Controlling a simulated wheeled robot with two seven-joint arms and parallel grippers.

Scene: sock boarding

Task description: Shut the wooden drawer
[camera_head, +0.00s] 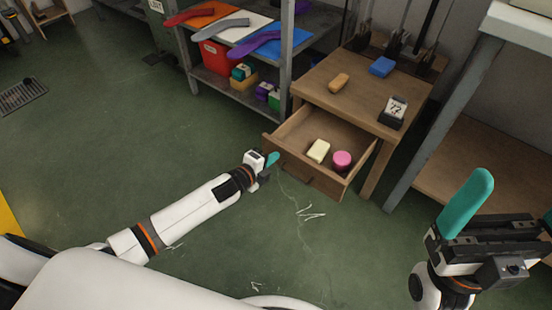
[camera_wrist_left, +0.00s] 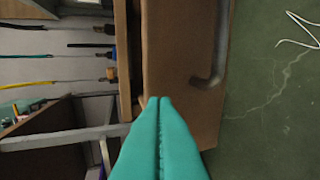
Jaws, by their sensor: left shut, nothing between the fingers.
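The wooden drawer (camera_head: 304,177) is pulled out of the small wooden cabinet (camera_head: 350,85). A pale yellow block (camera_head: 318,151) and a pink round piece (camera_head: 342,159) lie inside it. My left gripper (camera_head: 272,159) is shut and empty, close to the left end of the drawer front. In the left wrist view its teal fingertips (camera_wrist_left: 159,100) overlap the drawer front (camera_wrist_left: 175,50), beside the grey handle (camera_wrist_left: 212,70); I cannot tell whether they touch. My right gripper (camera_head: 508,200) is open at the right edge, away from the drawer, its second finger partly cut off.

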